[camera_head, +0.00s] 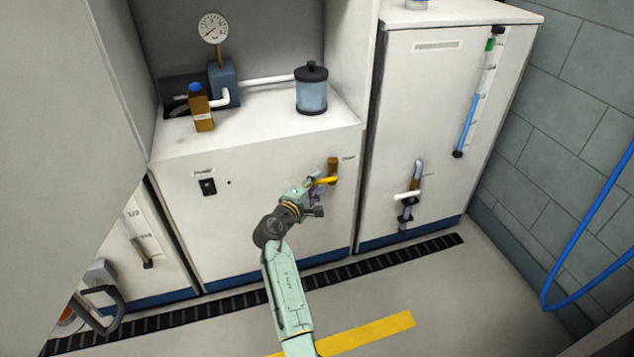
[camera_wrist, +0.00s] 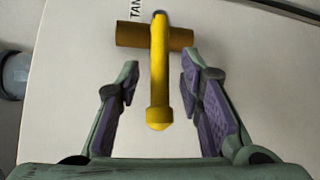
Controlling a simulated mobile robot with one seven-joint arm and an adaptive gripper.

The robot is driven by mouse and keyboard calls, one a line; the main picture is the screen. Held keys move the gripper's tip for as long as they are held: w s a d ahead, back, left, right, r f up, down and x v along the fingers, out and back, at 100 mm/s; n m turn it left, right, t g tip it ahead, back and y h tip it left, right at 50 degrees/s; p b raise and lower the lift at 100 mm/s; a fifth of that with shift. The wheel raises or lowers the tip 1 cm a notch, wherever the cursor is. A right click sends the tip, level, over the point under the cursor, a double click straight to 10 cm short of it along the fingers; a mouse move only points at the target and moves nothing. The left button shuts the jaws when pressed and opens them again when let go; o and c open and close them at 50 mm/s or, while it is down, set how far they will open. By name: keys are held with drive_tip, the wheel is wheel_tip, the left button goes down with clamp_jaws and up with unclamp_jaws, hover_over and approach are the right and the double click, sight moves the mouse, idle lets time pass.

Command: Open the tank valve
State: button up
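The tank valve is a brass pipe body (camera_head: 333,165) with a yellow lever handle (camera_head: 324,181), on the right part of a white cabinet front. In the wrist view the brass body (camera_wrist: 183,37) lies crosswise and the yellow handle (camera_wrist: 159,80) runs across it toward me. A partly cut-off label starting "TAN" (camera_wrist: 136,9) is beside it. My gripper (camera_head: 317,186) is at the valve. In the wrist view my gripper (camera_wrist: 158,85) is open, with a purple-padded finger on each side of the handle. Gaps show between the handle and both fingers.
On the cabinet top (camera_head: 260,130) stand a brown bottle (camera_head: 202,112), a gauge (camera_head: 212,28) and a filter canister (camera_head: 311,90). A white tank (camera_head: 430,100) with another tap (camera_head: 408,195) stands to the right. A blue hose (camera_head: 590,220) hangs at the right wall. Floor in front is clear.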

drive_tip(key=shift+w+d+f, duration=0.1)
drive_tip(key=shift+w+d, duration=0.15)
drive_tip(key=shift+w, duration=0.25)
clamp_jaws()
idle(0.6)
